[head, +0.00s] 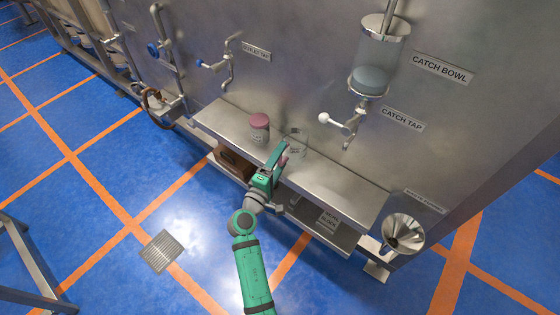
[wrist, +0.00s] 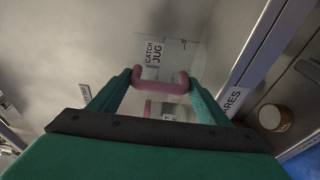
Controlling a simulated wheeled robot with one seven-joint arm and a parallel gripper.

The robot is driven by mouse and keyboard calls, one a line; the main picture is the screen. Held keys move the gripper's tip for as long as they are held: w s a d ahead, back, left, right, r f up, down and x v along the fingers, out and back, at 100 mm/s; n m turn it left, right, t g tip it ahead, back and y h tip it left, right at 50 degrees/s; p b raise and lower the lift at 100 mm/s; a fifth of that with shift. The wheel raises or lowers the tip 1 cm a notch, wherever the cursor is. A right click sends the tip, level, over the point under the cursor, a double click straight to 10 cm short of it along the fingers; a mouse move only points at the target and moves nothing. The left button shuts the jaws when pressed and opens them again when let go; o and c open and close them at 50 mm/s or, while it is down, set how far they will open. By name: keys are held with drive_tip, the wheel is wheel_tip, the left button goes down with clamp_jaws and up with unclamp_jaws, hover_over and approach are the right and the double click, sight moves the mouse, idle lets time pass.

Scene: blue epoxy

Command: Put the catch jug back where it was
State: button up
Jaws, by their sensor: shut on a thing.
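The catch jug is clear, with a pink handle and a white label, and shows faintly in the head view (head: 297,146) over the steel bench. My gripper (head: 282,150) reaches it from the front. In the wrist view my gripper (wrist: 160,84) has its two green fingers at either end of the pink handle (wrist: 160,86), shut on it. The "CATCH JUG" label (wrist: 154,53) faces the camera. The jug's clear body is hard to make out, and I cannot tell whether its base touches the bench.
A pink-lidded jar (head: 259,127) stands left of the jug on the steel bench (head: 340,185). The catch tap (head: 345,122) and catch bowl (head: 372,80), holding bluish liquid, are on the wall above. A funnel (head: 403,232) is beyond the bench's right end. The bench's right part is clear.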

drive_tip(key=shift+f, duration=0.6)
drive_tip(key=shift+w, duration=0.1)
drive_tip(key=shift+f, duration=0.15)
drive_tip(key=o, duration=1.7)
drive_tip(key=shift+s, duration=0.25)
drive_tip(key=shift+c, duration=0.2)
